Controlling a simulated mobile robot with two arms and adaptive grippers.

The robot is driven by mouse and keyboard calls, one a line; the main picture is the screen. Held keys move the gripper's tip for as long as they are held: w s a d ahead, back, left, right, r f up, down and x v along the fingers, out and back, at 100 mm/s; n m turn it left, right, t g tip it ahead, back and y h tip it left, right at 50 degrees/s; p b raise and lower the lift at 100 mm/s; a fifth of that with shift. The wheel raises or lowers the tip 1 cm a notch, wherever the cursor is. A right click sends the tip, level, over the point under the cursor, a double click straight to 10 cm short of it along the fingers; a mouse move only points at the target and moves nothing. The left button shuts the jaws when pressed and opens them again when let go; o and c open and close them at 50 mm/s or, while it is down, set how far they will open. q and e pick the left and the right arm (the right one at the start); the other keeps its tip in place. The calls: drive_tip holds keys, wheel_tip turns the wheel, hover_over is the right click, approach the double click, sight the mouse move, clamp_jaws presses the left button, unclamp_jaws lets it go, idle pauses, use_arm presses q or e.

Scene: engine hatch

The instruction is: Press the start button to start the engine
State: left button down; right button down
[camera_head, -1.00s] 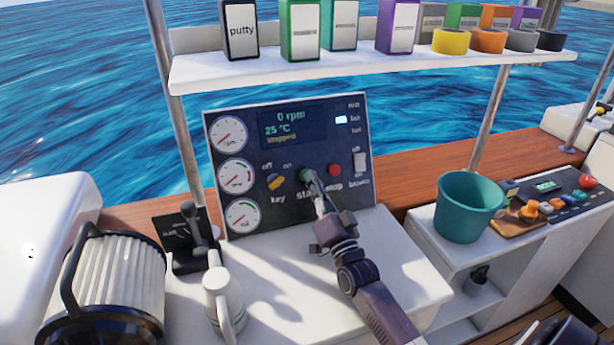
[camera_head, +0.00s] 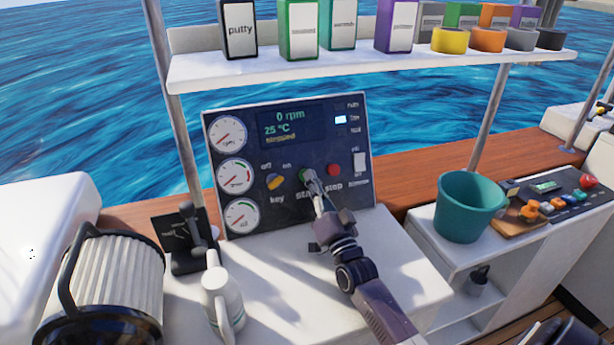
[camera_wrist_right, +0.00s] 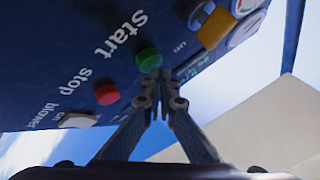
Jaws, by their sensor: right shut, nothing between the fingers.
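The dark control panel (camera_head: 232,103) stands upright on the white console. Its green start button (camera_head: 304,175) is partly hidden behind my right gripper (camera_head: 311,178). My right gripper is shut and empty, its fingertips right at the start button. In the right wrist view the green button (camera_wrist_right: 148,59) sits just beyond the fingertips (camera_wrist_right: 158,76); I cannot tell whether they touch. The red stop button (camera_head: 334,170) is to the right, and the yellow key switch (camera_head: 275,182) to the left. The display (camera_head: 291,125) reads 0 rpm, 25 °C, stopped. My left gripper is not in view.
A throttle lever (camera_head: 190,230) and a white mug-like bottle (camera_head: 217,295) stand left of my right arm. A teal bucket (camera_head: 467,210) is at the right. A shelf (camera_head: 370,68) with boxes and tape rolls hangs above the panel.

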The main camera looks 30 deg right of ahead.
drive_tip(key=shift+w+d+f+b, duration=0.4)
drive_tip(key=shift+f+b, duration=0.15)
drive_tip(key=shift+b, duration=0.1)
idle(0.3)
drive_tip(key=shift+w+d+f+b, duration=0.1)
drive_tip(key=shift+f+b, duration=0.05)
drive_tip(key=shift+b, duration=0.25)
idle(0.8)
drive_tip(key=shift+a+f+p, duration=0.2)
drive_tip(key=shift+a+p, duration=0.3)
drive_tip(key=shift+p, duration=0.1)
drive_tip(key=shift+s+a+r+p, duration=0.15)
drive_tip(key=shift+s+a+p, duration=0.2)
drive_tip(key=shift+a, duration=0.2)
drive_tip(key=shift+s+r, duration=0.1)
